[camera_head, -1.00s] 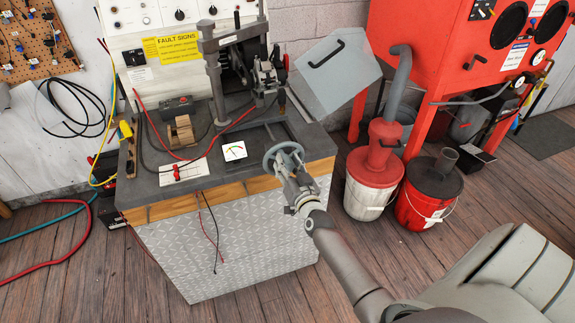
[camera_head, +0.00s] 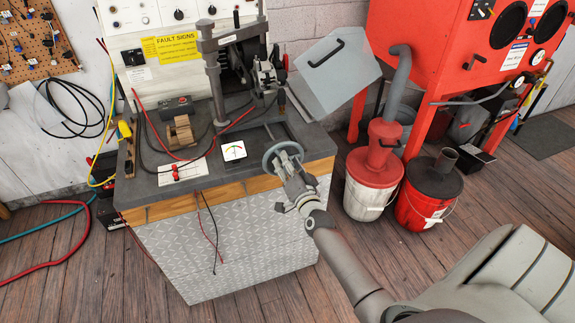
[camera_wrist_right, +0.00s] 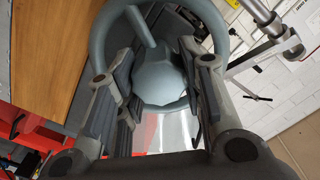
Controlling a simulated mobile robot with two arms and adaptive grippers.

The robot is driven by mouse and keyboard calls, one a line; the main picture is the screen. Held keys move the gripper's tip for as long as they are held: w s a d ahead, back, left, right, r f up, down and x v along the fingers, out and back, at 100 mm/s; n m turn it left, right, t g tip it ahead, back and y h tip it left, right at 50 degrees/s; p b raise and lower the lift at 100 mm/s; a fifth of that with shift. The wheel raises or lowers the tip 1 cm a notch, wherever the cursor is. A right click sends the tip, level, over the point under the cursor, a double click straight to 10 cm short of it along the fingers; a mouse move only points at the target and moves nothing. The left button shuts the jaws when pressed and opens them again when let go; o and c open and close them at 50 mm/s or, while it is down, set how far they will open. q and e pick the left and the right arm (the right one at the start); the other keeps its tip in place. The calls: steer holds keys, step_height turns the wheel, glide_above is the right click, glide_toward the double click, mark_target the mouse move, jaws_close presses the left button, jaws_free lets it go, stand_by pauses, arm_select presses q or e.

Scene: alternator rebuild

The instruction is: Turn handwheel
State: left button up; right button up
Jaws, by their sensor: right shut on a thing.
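The handwheel (camera_head: 283,157) is a grey spoked ring at the front right edge of the test bench. In the right wrist view the handwheel (camera_wrist_right: 162,78) shows large, with a thick faceted hub and a spoke running to the upper left. My right gripper (camera_head: 288,168) reaches up to the handwheel from the front right. In the right wrist view its fingers (camera_wrist_right: 160,92) lie on both sides of the hub, shut on the handwheel. Part of the rim is hidden behind the fingers. My left gripper is in neither view now.
The bench top (camera_head: 143,187) holds a small gauge (camera_head: 233,151), a wooden block (camera_head: 181,131), cables and a clamp stand. Two buckets (camera_head: 373,182) stand right of the bench beneath a red cabinet (camera_head: 420,45). The floor in front is clear.

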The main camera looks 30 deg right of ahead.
steer(key=o, duration=0.7)
steer(key=shift+o, duration=0.2)
steer(key=shift+s, duration=0.1)
steer(key=v, duration=1.2)
steer(key=shift+f, duration=0.1)
